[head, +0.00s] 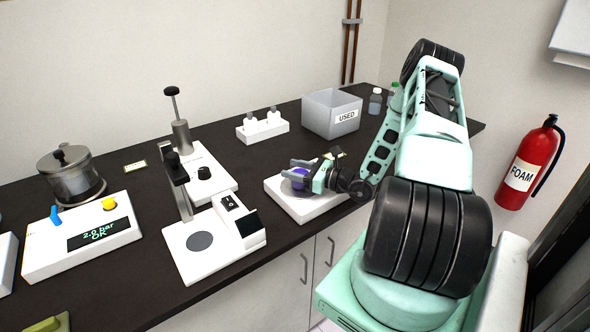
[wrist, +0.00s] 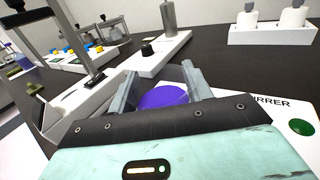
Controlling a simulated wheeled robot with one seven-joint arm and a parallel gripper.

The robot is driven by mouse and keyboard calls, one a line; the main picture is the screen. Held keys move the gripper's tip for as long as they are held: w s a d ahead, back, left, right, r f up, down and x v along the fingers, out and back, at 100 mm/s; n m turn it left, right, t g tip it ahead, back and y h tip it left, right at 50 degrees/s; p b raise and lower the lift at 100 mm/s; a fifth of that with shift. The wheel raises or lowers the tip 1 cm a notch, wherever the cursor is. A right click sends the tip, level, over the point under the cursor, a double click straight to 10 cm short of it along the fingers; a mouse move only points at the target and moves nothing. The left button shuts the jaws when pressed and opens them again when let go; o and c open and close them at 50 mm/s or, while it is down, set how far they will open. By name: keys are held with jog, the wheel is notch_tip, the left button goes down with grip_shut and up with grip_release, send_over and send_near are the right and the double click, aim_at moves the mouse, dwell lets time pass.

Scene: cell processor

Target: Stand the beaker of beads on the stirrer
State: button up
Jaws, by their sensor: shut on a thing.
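The beaker of beads (head: 298,181) shows as a purple mass between the fingers of my gripper (head: 297,169). In the wrist view the purple beads (wrist: 163,97) sit between the two grey fingers of my gripper (wrist: 160,88), which is shut on the beaker. The stirrer (head: 308,208) is a low white box near the front edge of the counter. The beaker is over the stirrer's top and looks upright. I cannot tell whether its base touches the plate. The stirrer's lettering and green button (wrist: 301,127) show at the right of the wrist view.
A white stand device (head: 215,240) with a grey disc is left of the stirrer. Another post device (head: 205,170) stands behind it. A bottle rack (head: 262,130) and a grey USED bin (head: 331,113) are at the back. A pressure unit (head: 82,240) and pot (head: 72,176) are far left.

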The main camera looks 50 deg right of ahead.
jog(key=o, duration=1.4)
jog(key=shift+f, duration=0.1)
jog(key=shift+s, duration=0.1)
jog(key=b+v, duration=0.4)
jog(key=v, duration=0.6)
jog(key=shift+s+d, duration=0.1)
jog(key=shift+s, duration=0.1)
jog(key=shift+s+d, duration=0.15)
jog(key=shift+s, duration=0.55)
